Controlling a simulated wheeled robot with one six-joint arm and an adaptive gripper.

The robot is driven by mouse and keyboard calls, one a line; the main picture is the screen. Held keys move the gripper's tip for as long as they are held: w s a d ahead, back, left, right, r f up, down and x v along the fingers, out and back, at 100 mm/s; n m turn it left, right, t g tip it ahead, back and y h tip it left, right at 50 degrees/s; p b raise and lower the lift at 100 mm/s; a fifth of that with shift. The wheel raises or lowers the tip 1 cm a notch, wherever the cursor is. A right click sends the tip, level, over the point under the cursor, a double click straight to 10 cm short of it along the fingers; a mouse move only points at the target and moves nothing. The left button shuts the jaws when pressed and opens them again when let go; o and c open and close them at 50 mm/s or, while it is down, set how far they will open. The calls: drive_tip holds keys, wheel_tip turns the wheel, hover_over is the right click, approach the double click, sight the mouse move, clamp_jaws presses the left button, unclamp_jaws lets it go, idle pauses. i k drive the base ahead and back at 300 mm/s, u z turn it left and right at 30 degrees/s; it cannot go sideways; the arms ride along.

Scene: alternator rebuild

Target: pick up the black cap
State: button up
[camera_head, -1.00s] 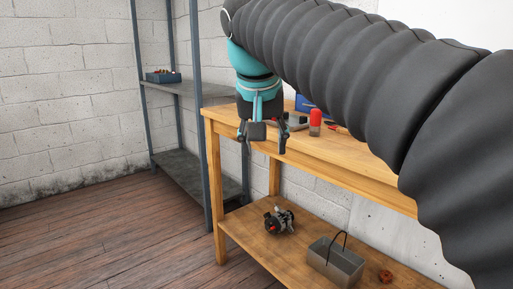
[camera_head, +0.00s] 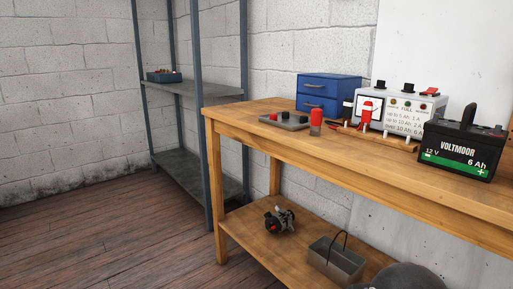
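A low grey block or tray (camera_head: 284,123) lies near the left end of the wooden workbench (camera_head: 330,155). It bears small red and dark pieces, and one dark piece (camera_head: 303,119) may be the black cap. The pieces are too small to tell for sure. Other black knob-like tops (camera_head: 408,87) stand on the white charger box (camera_head: 398,108). My gripper is out of view. A dark rounded part at the bottom right looks like my arm.
A red-topped cylinder (camera_head: 316,121), blue drawers (camera_head: 327,92) and a black battery (camera_head: 463,148) stand on the bench. The lower shelf holds an alternator-like part (camera_head: 280,220) and a grey handled box (camera_head: 336,262). A metal rack (camera_head: 195,88) stands at left.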

sight(304, 120)
drive_tip(key=u, duration=2)
drive_tip(key=i, duration=1.65)
drive_tip(key=z, duration=2.7)
